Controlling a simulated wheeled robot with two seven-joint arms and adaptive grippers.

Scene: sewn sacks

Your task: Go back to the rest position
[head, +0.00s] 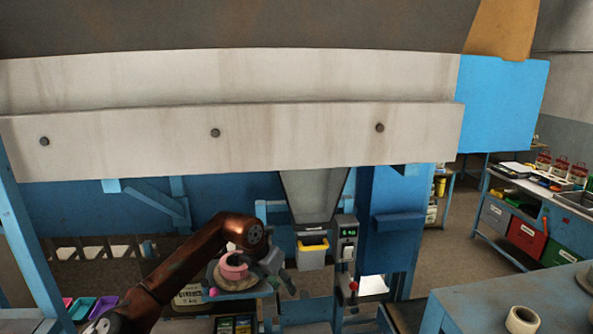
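My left arm comes in from the lower left, copper-coloured, and bends at a joint near the middle of the head view. My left gripper (282,283) is at its end, in front of the blue machine frame and below the grey chute (313,195). Its dark fingers look spread, with nothing visible between them. My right gripper is not in view. No sack held by a gripper shows.
A blue table (480,305) with a tape roll (522,320) stands lower right. Open floor lies beyond it.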

